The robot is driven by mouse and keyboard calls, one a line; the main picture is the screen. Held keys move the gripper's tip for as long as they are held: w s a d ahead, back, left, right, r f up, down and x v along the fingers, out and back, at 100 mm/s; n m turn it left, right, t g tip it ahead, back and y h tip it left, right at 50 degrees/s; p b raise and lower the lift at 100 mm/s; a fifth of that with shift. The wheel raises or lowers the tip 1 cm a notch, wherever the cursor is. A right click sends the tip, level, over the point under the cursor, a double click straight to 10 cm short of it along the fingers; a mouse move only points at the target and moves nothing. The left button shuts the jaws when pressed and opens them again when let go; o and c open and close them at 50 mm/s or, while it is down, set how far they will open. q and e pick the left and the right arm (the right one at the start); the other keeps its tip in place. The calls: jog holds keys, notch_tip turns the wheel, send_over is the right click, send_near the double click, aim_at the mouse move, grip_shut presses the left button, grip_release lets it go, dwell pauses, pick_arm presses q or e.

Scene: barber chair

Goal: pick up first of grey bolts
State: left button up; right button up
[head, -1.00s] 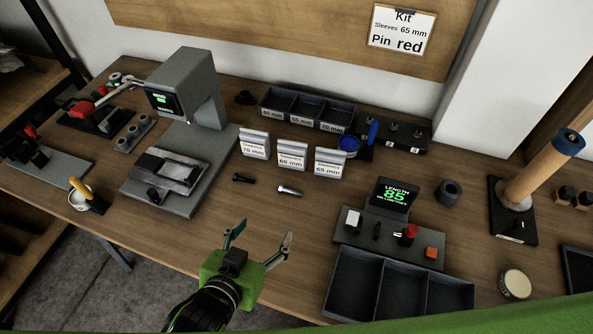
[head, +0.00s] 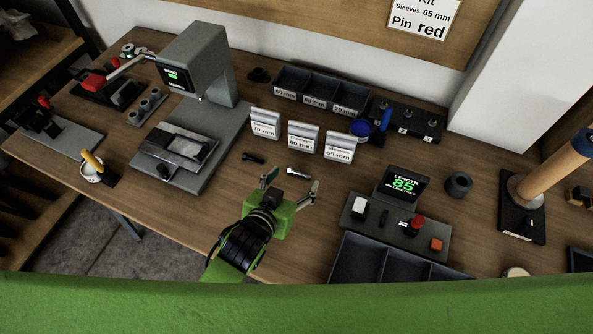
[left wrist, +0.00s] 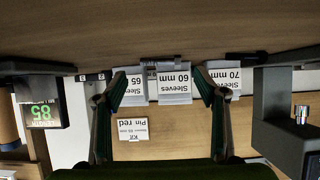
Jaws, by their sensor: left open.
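The grey bolt (head: 299,173) lies on the wooden table in front of the sleeve label holders. A black bolt (head: 253,158) lies a little to its left. My left gripper (head: 292,185) is open and empty, with its fingers spread just in front of the grey bolt, apart from it as far as I can tell. My right gripper is not in view.
Label holders (head: 303,137) stand behind the bolts. A grey press (head: 200,70) is at left. A length display (head: 404,183) with a control box and a dark divided tray (head: 375,262) are at right.

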aim_at(297, 180)
pick_arm(q)
jog(key=x, duration=0.3)
jog(key=shift+w+d+f, duration=0.1)
jog(key=shift+w, duration=0.2)
jog(key=c, duration=1.2)
